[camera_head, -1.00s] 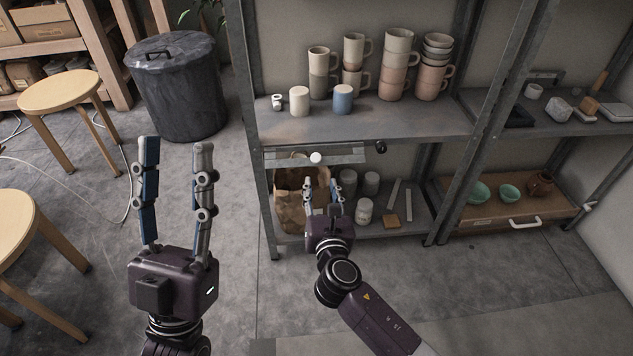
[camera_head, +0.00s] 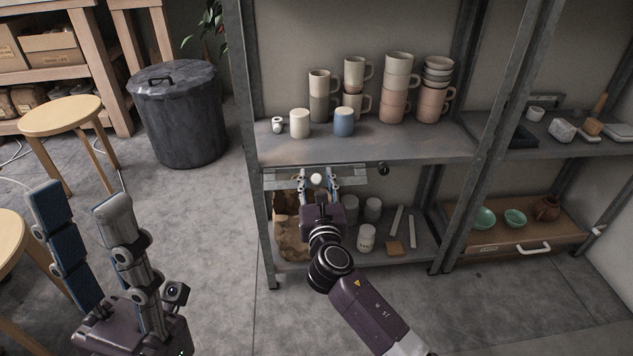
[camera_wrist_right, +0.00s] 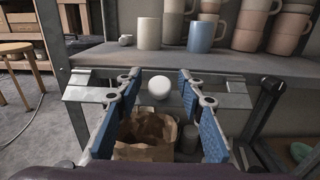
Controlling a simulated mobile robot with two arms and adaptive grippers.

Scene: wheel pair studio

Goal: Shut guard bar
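The guard bar (camera_head: 358,177) is a grey metal strip with a white round knob (camera_head: 317,180), just under the front of the mug shelf. In the right wrist view, the bar (camera_wrist_right: 232,96) spans the opening and its knob (camera_wrist_right: 159,87) shows between my fingers. My right gripper (camera_head: 318,177) is open, with one finger on each side of the knob; I cannot tell whether they touch it. A black round piece (camera_head: 383,168) is at the bar's right end. My left gripper (camera_head: 79,200) is open and empty, far left of the shelf.
A brown paper bag (camera_head: 290,238) and several jars stand on the lower shelf behind the bar. Cups, mugs and a blue cup (camera_head: 344,122) stand on the shelf above. A metal post (camera_head: 252,150) borders the left. Floor is clear between the bin (camera_head: 178,115) and shelf.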

